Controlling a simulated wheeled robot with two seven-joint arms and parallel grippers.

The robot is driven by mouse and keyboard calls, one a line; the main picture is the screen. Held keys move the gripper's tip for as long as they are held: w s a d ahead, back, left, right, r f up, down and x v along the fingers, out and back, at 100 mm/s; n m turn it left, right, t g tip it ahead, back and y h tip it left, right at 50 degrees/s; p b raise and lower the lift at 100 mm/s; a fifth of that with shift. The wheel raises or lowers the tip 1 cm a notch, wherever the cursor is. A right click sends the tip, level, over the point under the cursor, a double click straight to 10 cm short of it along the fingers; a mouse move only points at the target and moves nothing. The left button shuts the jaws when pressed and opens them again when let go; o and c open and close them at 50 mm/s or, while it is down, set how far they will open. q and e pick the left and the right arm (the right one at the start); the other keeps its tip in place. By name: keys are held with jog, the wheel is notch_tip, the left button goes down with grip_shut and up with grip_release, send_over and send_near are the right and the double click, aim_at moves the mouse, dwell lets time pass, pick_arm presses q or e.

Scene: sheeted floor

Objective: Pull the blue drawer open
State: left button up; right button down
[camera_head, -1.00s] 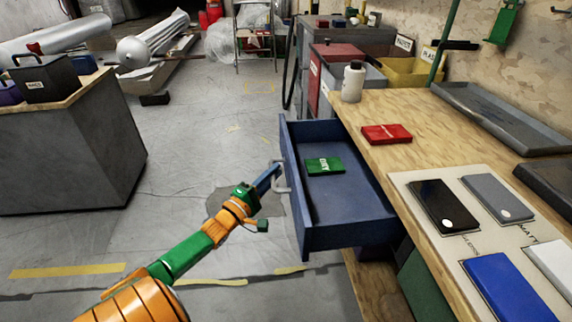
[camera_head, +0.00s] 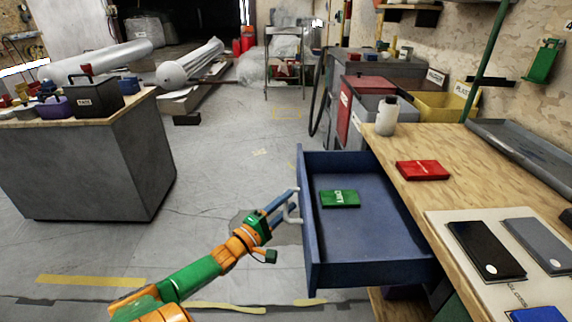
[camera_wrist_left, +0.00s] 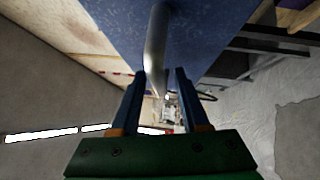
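The blue drawer (camera_head: 372,225) is pulled well out of the wooden-topped workbench, and its inside shows. A green labelled box (camera_head: 339,199) lies in it. The drawer's pale bar handle (camera_head: 292,212) is on its front, facing left; it also shows in the left wrist view (camera_wrist_left: 155,48). My left gripper (camera_head: 289,199) is at the handle. In the left wrist view its two fingers (camera_wrist_left: 159,75) stand apart, one on each side of the bar, with a gap visible on both sides. My right gripper is not in view.
The workbench top (camera_head: 425,195) holds a red box (camera_head: 422,170), a white bottle (camera_head: 386,117) and a board with dark and blue cases. A grey cabinet (camera_head: 85,170) with toolboxes stands at left. The floor between cabinet and drawer is clear.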

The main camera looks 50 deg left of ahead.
pick_arm(q)
jog(key=shift+s, duration=0.4)
jog(key=s+f+p, duration=0.1)
jog(key=s, duration=0.5)
jog(key=shift+d+p, duration=0.3)
jog(key=shift+s, duration=0.1)
